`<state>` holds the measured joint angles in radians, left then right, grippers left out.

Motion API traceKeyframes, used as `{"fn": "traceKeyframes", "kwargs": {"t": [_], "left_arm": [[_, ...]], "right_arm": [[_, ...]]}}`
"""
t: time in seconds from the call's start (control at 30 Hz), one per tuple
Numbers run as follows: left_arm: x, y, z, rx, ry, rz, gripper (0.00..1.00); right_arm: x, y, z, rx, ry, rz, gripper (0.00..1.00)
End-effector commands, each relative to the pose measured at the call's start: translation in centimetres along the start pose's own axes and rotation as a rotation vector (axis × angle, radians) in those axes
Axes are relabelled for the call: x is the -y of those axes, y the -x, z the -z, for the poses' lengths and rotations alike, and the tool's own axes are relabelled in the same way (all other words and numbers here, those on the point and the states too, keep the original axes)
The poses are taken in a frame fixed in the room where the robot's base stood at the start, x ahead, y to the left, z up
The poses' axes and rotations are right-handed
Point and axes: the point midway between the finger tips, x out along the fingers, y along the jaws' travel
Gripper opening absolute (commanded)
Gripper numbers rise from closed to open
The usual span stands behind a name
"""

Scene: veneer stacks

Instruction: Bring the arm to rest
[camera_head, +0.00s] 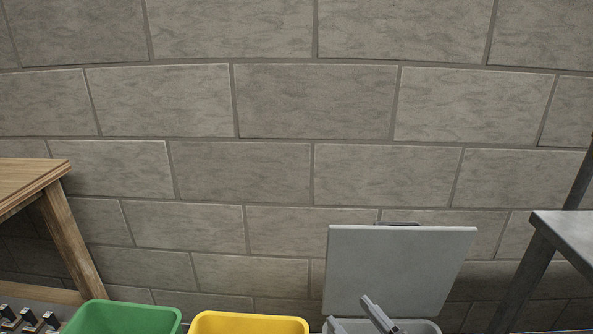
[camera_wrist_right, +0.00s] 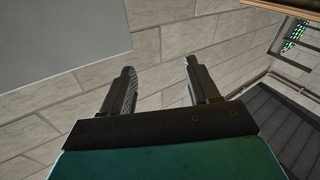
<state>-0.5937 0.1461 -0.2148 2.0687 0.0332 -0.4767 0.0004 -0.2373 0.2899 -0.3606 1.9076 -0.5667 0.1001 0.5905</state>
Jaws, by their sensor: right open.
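My right gripper (camera_head: 348,310) shows at the bottom of the head view, in front of the grey bin's raised lid (camera_head: 395,265). In the right wrist view my right gripper (camera_wrist_right: 159,66) has its two dark fingers spread apart with nothing between them. The block wall shows behind the gap. A flat grey panel (camera_wrist_right: 60,35), likely the lid, lies at the upper left there. My left gripper is not in view.
A green bin (camera_head: 125,318) and a yellow bin (camera_head: 250,323) stand left of the grey bin (camera_head: 418,326). A wooden table (camera_head: 30,178) is at the left and a grey metal table (camera_head: 568,232) at the right. A block wall (camera_head: 300,100) closes the back.

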Motion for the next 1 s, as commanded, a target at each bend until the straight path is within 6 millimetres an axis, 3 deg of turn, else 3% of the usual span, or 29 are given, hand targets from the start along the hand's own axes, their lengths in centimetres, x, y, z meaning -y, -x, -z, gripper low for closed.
{"fn": "traceKeyframes", "kwargs": {"t": [0.03, 0.17, 0.33, 0.4, 0.6, 0.8, 1.0], "left_arm": [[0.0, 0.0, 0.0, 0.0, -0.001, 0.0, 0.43], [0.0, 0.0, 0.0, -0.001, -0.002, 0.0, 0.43], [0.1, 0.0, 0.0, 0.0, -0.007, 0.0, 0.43], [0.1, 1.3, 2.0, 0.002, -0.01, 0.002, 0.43], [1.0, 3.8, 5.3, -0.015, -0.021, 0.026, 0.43], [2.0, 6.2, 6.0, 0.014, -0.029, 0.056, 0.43], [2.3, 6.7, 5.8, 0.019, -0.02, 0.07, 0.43]], "right_arm": [[-0.5, 1.7, -2.0, 0.099, -0.047, -0.078, 0.6], [-0.5, 6.2, -6.8, 0.359, -0.134, -0.188, 0.6], [2.3, 12.8, -11.5, 0.677, -0.248, -0.181, 0.6], [1.8, 13.0, -9.4, 0.689, -0.241, -0.18, 0.6], [0.6, 13.6, -6.2, 0.698, -0.226, -0.202, 0.6], [-0.5, 14.3, -3.6, 0.704, -0.211, -0.22, 0.6], [-0.8, 14.7, -3.2, 0.707, -0.204, -0.228, 0.6]]}}
